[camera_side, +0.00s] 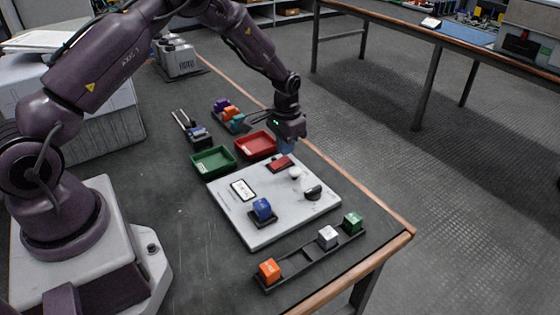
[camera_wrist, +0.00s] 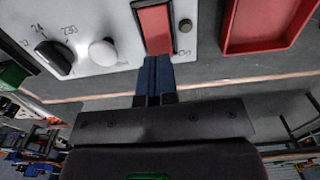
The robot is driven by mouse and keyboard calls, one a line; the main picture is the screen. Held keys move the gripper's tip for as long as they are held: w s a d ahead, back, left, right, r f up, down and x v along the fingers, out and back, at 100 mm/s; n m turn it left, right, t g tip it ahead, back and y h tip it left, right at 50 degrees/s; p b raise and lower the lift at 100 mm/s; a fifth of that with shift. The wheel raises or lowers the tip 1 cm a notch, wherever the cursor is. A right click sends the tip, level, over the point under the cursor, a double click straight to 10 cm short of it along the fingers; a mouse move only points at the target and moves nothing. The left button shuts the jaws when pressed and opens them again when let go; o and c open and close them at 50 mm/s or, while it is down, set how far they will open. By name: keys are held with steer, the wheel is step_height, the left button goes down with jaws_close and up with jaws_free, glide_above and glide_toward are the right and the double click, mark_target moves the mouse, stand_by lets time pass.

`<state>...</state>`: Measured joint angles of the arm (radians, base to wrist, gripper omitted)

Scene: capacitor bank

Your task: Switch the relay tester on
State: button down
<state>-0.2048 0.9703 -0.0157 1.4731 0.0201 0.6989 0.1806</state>
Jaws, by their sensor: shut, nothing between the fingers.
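The relay tester is a white panel (camera_side: 232,215) on the dark bench, with a display and a blue block (camera_side: 262,208) in a socket. Its red rocker switch (camera_side: 281,163) lies at the far edge, beside a white dome (camera_side: 296,173) and a black knob (camera_side: 313,192). In the wrist view the red switch (camera_wrist: 155,28) has a dark frame, with "On" printed near its lower right. My gripper (camera_side: 286,149) is shut and empty, pointing down at the switch. In the wrist view its blue fingertips (camera_wrist: 155,62) are at the switch's lower end; I cannot tell whether they touch.
A red tray (camera_side: 256,154) and a green tray (camera_side: 213,171) stand behind the panel. A black rack (camera_side: 297,262) with orange, white and green blocks lies in front. More coloured blocks (camera_side: 229,114) sit farther back. The bench's wooden edge (camera_side: 385,215) runs close on the right.

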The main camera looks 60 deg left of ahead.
mark_target(285, 159)
steer(key=shift+f, duration=1.25)
stand_by(0.4)
steer(key=shift+r, duration=3.55)
